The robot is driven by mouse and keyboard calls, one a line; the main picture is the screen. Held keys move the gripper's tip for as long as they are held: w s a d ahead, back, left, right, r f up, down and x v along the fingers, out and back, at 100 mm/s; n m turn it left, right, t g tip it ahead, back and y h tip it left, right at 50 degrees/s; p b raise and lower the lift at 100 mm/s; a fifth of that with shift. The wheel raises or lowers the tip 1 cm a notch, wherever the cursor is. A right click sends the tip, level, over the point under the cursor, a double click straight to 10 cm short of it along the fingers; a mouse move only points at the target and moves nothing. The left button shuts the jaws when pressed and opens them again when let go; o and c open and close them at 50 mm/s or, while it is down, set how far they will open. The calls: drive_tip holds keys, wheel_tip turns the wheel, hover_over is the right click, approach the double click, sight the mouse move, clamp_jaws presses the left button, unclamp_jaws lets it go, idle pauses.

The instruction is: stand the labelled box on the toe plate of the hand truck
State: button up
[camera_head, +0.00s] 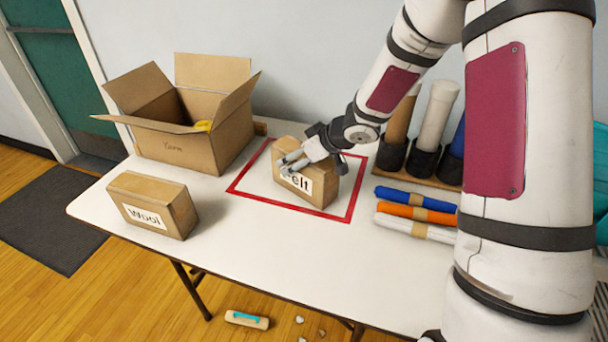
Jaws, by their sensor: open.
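A small closed cardboard box (318,178) stands inside a red taped square on the white table. Its white label reads "elt", with the first letter partly covered by my gripper. My gripper (288,165) is open, reaching in from the right, with its fingers over the upper front left part of this box. I cannot tell whether the fingers touch it. A second closed box (179,212), labelled "Wool", stands near the table's front left. No hand truck or toe plate is in view.
An open carton (172,153) with something yellow inside stands at the back left. Upright rolls (436,118) in dark holders and lying blue, orange and white rolls (415,214) are at the right. The table's (270,234) front middle is clear. A brush-like object (247,319) lies on the floor.

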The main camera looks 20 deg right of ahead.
sight(294, 148)
drive_tip(key=shift+w+a+f, duration=0.1)
drive_tip(key=shift+w+f, duration=0.15)
drive_tip(key=shift+f, duration=0.05)
drive_tip(key=shift+r, duration=0.1)
drive_tip(key=c, duration=1.6)
drive_tip(key=shift+s+r+p, duration=0.15)
drive_tip(key=shift+r+p, duration=1.25)
drive_tip(key=shift+r, duration=0.55)
drive_tip(key=s, duration=1)
drive_tip(key=s+r, duration=0.1)
drive_tip(key=s, duration=0.4)
drive_tip(key=shift+s+r, duration=0.1)
drive_tip(key=shift+s, duration=0.25)
drive_tip(key=shift+c, duration=0.2)
wheel_tip(294, 148, up, 7)
drive_tip(key=w+d+m+t+h+p, duration=0.1)
drive_tip(key=m+h+p, duration=0.3)
drive_tip(key=p, duration=0.5)
drive_tip(key=shift+w+m+h+p, duration=0.4)
drive_tip(key=shift+m, duration=0.8)
drive_tip(key=shift+d, duration=0.1)
